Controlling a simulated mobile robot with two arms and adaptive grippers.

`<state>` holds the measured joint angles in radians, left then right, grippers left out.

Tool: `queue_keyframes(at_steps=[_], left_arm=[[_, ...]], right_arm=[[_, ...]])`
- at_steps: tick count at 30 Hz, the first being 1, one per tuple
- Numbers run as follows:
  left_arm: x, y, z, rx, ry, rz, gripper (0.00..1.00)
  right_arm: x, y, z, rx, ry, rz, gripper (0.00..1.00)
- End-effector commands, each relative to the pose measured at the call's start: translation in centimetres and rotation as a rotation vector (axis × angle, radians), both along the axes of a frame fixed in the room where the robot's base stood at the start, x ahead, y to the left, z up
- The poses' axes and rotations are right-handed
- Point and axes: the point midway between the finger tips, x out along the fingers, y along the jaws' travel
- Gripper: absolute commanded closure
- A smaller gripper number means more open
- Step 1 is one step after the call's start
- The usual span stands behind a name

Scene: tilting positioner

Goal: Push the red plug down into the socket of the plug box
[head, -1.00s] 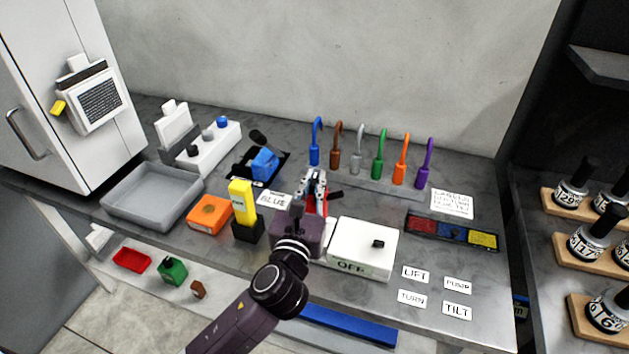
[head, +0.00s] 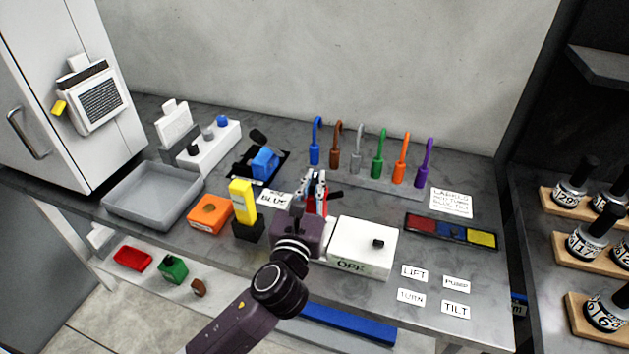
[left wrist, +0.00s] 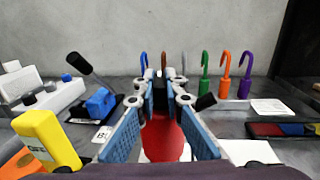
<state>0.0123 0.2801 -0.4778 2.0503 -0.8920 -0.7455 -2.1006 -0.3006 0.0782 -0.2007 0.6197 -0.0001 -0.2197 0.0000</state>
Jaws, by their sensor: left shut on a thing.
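My left gripper (head: 316,190) is shut on the red plug (head: 318,204), with its fingers pointing away from me. In the left wrist view the plug (left wrist: 163,138) shows as a red body between the two blue-padded fingers (left wrist: 160,95). A white box marked OFF (head: 350,235), with a black knob on top, stands just right of the gripper. It looks like the plug box, but I see no socket on it. The plug's lower end is hidden by my wrist in the head view, so I cannot tell whether it sits in a socket. My right gripper is not in view.
A yellow block (head: 242,202) in a black base and an orange block (head: 210,214) stand left of my gripper. Several coloured hooks (head: 378,155) stand behind it on a grey strip. A grey tray (head: 152,212) is further left. Label cards lie at the front right.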

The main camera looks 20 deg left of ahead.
Motion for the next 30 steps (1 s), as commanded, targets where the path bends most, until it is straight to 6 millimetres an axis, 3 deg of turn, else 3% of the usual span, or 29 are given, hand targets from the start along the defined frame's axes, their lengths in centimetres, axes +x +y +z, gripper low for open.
queue_keyframes(at_steps=[30], left_arm=[[-0.01,0.01,0.20,0.000,-0.002,0.000,1.00]], right_arm=[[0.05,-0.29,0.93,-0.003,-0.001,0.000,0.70]])
